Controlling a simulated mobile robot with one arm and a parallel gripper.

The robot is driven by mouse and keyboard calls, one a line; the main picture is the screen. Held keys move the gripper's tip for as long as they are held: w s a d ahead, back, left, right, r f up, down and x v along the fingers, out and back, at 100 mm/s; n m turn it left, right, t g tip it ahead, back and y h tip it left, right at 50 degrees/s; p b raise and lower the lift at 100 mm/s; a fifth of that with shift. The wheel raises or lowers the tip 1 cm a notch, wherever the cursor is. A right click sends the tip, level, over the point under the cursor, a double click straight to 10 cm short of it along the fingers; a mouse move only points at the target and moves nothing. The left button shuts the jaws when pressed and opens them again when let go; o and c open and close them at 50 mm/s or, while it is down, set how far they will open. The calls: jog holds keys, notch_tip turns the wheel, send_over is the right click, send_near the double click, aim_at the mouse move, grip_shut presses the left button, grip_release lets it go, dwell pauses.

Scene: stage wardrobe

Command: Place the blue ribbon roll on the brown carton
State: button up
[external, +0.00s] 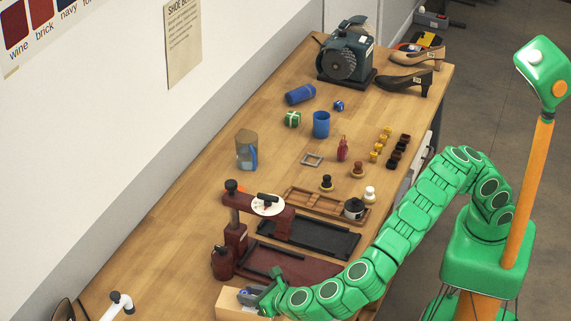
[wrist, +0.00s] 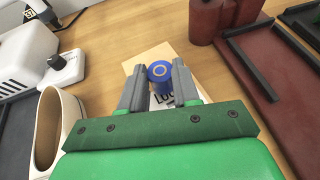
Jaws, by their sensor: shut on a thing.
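The blue ribbon roll (wrist: 158,72), with a pale core ring on its end, is between my fingertips in the wrist view. My gripper (wrist: 160,84) is shut on it. The brown carton (wrist: 140,62), with dark printed letters, is directly below or behind the roll; I cannot tell whether the roll touches it. In the external view the carton (external: 229,302) is at the bottom, at the near end of the bench. My gripper (external: 256,296) is over its right part there and hides the roll.
A dark red press (external: 236,240) and its maroon bed (external: 285,265) stand close beyond the carton. A white lamp or tap-like thing (external: 121,301) is to the left. A blue cylinder (external: 300,94), a blue cup (external: 321,125) and a grinder (external: 346,58) are farther back.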

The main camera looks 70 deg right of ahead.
jog(key=shift+f, duration=0.15)
jog(key=o, duration=1)
jog(key=shift+s+r, duration=0.1)
jog(key=shift+r, duration=0.1)
jog(key=v, duration=1.1)
jog(key=shift+s+r, duration=0.2)
jog(key=shift+s, duration=0.15)
jog(key=shift+a, duration=0.15)
